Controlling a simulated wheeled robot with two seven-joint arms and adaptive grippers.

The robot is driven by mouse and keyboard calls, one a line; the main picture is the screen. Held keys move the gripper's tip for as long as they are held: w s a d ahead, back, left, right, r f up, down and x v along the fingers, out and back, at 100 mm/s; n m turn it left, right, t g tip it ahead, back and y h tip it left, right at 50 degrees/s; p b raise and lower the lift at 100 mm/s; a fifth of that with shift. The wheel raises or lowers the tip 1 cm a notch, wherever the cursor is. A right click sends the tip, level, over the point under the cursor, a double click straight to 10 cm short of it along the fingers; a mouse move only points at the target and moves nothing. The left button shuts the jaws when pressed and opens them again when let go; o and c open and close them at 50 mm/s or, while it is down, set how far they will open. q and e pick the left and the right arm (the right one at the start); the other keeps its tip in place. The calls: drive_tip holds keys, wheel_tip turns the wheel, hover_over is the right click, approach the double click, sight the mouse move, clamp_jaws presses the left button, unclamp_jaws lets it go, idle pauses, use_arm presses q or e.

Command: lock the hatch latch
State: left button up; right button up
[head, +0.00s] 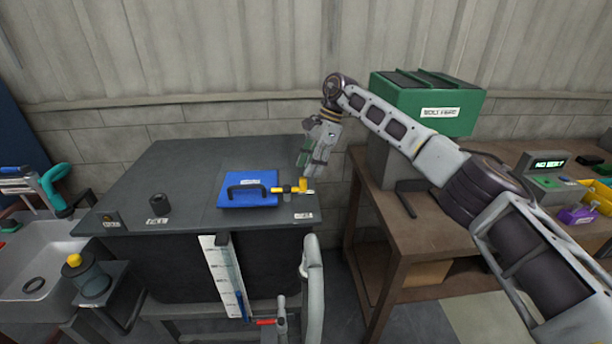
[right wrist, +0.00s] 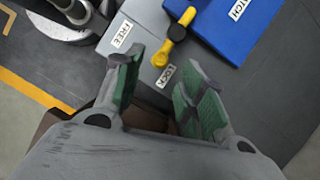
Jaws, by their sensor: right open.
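The blue hatch (head: 262,198) with a black handle lies on the dark tabletop; part of it shows in the right wrist view (right wrist: 235,30). The yellow latch lever (head: 294,188) with a black pivot sits at its right edge. In the right wrist view, the lever (right wrist: 161,57) has its yellow tip close to the LOCK label (right wrist: 166,76) and farther from the FREE label (right wrist: 121,33). My right gripper (head: 308,174) is open and empty, with its fingers (right wrist: 163,68) on either side of the LOCK label in the picture. Contact with the lever cannot be told. My left gripper is not in view.
A sink (head: 45,265) is at far left. The tabletop behind the hatch is clear.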

drive_tip(key=shift+v, duration=2.75)
